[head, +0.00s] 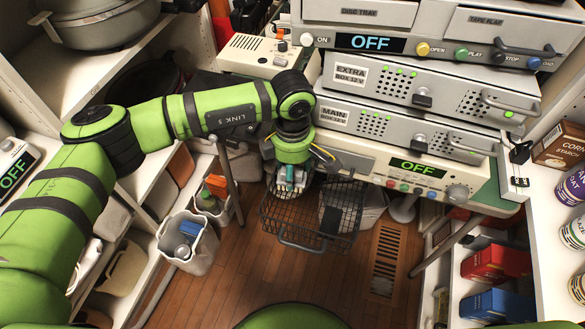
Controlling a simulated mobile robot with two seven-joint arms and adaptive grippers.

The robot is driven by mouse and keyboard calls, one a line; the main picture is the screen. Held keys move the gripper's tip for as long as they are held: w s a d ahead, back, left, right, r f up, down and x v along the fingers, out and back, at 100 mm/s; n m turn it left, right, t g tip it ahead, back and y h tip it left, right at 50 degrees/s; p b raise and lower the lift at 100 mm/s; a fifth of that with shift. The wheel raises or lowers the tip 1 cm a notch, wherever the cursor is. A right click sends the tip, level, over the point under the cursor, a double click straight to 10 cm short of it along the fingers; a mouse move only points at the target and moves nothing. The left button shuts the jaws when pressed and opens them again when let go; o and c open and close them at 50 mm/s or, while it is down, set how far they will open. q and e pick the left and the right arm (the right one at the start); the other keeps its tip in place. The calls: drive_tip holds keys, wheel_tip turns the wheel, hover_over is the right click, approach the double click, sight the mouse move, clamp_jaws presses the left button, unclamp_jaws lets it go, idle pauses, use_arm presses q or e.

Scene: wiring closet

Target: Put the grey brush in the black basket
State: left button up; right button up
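The black wire basket (283,222) hangs or stands open below the front of the equipment bench, with a grey handle along its near side. My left gripper (291,184) points down over the basket's far left part. A small pale grey and teal shape shows at its fingertips. I cannot tell whether that is the grey brush or part of the gripper, nor whether the fingers are shut. No grey brush can be clearly made out elsewhere. My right gripper is not in view.
Stacked equipment (400,140) stands behind and right of the basket. A pale bin (188,250) with bottles stands to the left, near the left shelves. A right shelf holds cans and boxes, including a red box (495,263). The wooden floor (290,280) before the basket is clear.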

use_arm(q)
drive_tip(key=shift+r+p, duration=0.8)
drive_tip(key=shift+r, duration=1.05)
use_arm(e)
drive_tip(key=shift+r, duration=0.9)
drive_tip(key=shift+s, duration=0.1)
use_arm(q)
drive_tip(key=s+a+r+m+p, duration=0.2)
drive_tip(key=s+a+r+m, duration=0.1)
drive_tip(key=a+r+m, duration=0.3)
drive_tip(key=s+a+r+m+p, duration=0.2)
drive_tip(key=s+a+r+m, duration=0.1)
drive_tip(key=a+r+m, duration=0.4)
drive_tip(key=a+m, duration=0.3)
drive_tip(key=a, duration=0.2)
drive_tip(key=shift+s+a+r+p, duration=0.15)
drive_tip(key=shift+s+p, duration=0.25)
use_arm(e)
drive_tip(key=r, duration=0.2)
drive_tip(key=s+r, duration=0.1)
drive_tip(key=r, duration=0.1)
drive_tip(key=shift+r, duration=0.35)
